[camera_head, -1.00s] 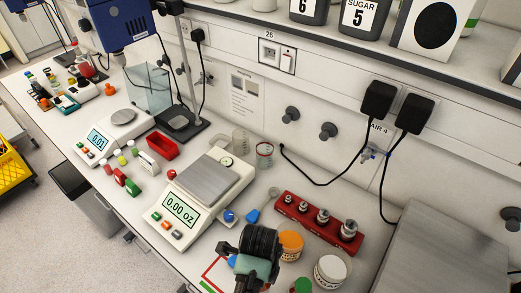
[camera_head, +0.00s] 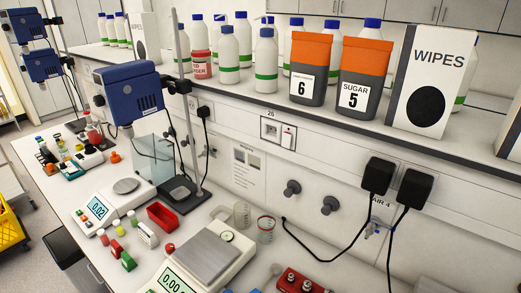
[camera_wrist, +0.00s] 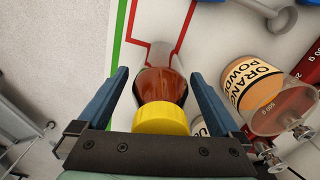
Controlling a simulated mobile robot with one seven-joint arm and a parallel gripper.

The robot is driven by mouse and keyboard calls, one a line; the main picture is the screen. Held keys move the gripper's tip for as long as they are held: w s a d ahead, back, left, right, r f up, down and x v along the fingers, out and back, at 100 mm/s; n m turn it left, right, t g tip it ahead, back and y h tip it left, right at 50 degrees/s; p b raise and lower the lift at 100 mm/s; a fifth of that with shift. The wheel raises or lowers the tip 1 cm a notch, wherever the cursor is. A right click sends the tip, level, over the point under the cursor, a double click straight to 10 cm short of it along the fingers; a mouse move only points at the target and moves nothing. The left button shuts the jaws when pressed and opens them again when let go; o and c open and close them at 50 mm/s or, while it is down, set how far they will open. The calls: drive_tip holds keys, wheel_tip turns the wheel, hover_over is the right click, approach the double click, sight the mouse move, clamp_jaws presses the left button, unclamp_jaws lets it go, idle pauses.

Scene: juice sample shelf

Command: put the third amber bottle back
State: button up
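In the wrist view an amber bottle (camera_wrist: 161,86) with a yellow cap (camera_wrist: 161,120) is between the fingers of my gripper (camera_wrist: 160,82). Its cap is nearest the camera. Narrow gaps show between the bottle and both fingers, so the gripper looks open around it. The bottle's far end is over white bench marked with red lines (camera_wrist: 131,43). Whether it touches the bench is hard to tell. My gripper is out of the head view, and I make out no amber bottle there.
An orange powder jar (camera_wrist: 250,80) is close right of the gripper. In the head view, a shelf holds white bottles (camera_head: 265,55), orange-topped containers (camera_head: 308,60) and a wipes box (camera_head: 430,75). Scales (camera_head: 205,258) and a red tray (camera_head: 163,216) stand on the bench below.

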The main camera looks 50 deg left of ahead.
wheel_tip(320, 180, up, 12)
drive_tip(key=shift+r+b, duration=0.15)
drive_tip(key=shift+b, duration=0.5)
drive_tip(key=shift+w+r, duration=0.1)
drive_tip(key=shift+w, duration=0.05)
drive_tip(key=w+r+n+t+y, duration=0.25)
drive_tip(key=w+r+t, duration=0.25)
drive_tip(key=w+r, duration=0.5)
drive_tip(key=w+d+r+n+t+y, duration=0.1)
drive_tip(key=w+d+r+t, duration=0.2)
drive_tip(key=r, duration=0.4)
drive_tip(key=w+d+r+n+t, duration=0.1)
drive_tip(key=w+r+n+t, duration=0.15)
drive_tip(key=w+r, duration=0.35)
drive_tip(key=w+d+r+t+y, duration=0.1)
drive_tip(key=w+d+r+t, duration=0.15)
drive_tip(key=r, duration=0.55)
drive_tip(key=d+r+n+t+h, duration=0.1)
drive_tip(key=d+r+t, duration=0.2)
drive_tip(key=r, duration=0.4)
drive_tip(key=d+r+n+t+h, duration=0.1)
drive_tip(key=d+r+n+t, duration=0.15)
drive_tip(key=r, duration=0.55)
drive_tip(key=s+d+r+n+t+h, duration=0.1)
drive_tip(key=s+d+r+t, duration=0.3)
drive_tip(key=s+r, duration=0.2)
drive_tip(key=s+d+r+n+t+h, duration=0.2)
drive_tip(key=s+d+r+t, duration=0.3)
drive_tip(key=r, duration=0.6)
drive_tip(key=shift+s, duration=0.5)
